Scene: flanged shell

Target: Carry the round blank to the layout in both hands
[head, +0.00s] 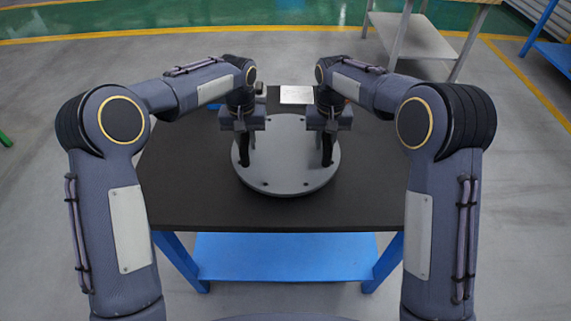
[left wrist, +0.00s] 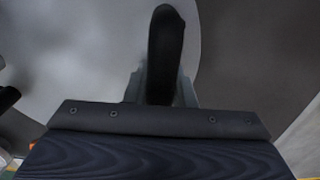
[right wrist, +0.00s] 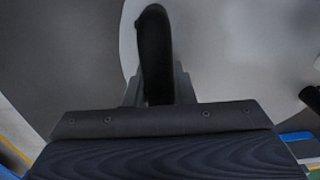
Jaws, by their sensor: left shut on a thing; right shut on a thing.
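The round blank (head: 286,170) is a grey disc with small holes near its rim, over the black table top in the head view. A black upright handle stands on each side of it. My left gripper (head: 243,134) is shut on the left handle (head: 244,158). My right gripper (head: 328,132) is shut on the right handle (head: 327,157). The left wrist view shows a dark handle (left wrist: 166,50) between the jaws, and the right wrist view shows the other (right wrist: 154,55). I cannot tell whether the disc touches the table. No layout marking is clearly visible.
The black table (head: 190,205) has free room in front of and beside the disc. A pale plate (head: 297,95) lies behind the disc, partly hidden. A blue shelf (head: 285,256) is below. A grey shelved stand (head: 415,40) stands beyond the table.

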